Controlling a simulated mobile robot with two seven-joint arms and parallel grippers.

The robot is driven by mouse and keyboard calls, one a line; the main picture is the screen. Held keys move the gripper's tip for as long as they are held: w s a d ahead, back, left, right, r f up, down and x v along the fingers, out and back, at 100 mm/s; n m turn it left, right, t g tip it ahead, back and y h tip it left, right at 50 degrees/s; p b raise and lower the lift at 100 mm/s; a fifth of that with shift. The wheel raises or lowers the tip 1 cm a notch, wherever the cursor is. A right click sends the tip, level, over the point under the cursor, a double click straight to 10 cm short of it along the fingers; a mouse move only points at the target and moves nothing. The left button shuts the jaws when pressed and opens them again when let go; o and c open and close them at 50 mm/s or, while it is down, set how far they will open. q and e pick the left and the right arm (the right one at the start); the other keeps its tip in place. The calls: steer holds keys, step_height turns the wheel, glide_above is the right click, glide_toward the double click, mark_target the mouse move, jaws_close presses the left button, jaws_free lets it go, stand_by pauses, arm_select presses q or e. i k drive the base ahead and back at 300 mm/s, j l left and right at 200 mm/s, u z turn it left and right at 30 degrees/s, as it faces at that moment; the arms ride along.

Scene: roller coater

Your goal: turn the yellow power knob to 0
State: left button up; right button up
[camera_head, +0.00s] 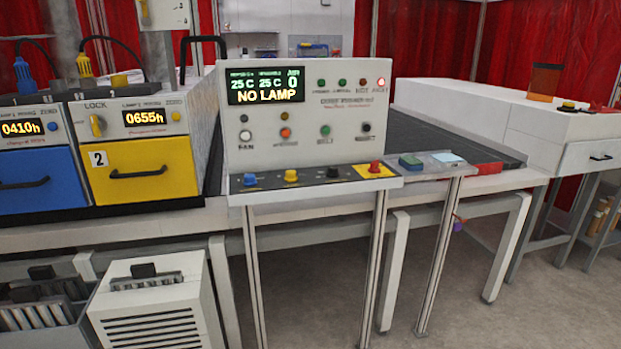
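A yellow knob (290,175) sits on the front ledge of the white control panel (300,105), between a blue knob (249,179) and a black knob (333,171). Its pointer position and any scale marks are too small to read. Another yellow knob (97,125), under the word LOCK, is on the drawer unit at the left. I cannot tell from labels which one is the power knob. Neither of my grippers is in view.
A red button (375,166) on a yellow plate sits at the ledge's right end. Yellow (150,170) and blue (38,180) drawers stand left of the panel. A dark conveyor (420,135) runs behind it. The floor (415,310) before the panel's right side is clear.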

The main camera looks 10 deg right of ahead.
mark_target(291, 176)
steer(key=i+l+u, duration=0.1)
steer(key=l, duration=0.25)
steer(key=i+l+u, duration=0.1)
steer(key=i+l, duration=0.15)
steer(key=i+l+u, duration=0.15)
steer(key=l, duration=0.3)
steer(key=i+l+u, duration=0.1)
steer(key=l, duration=0.25)
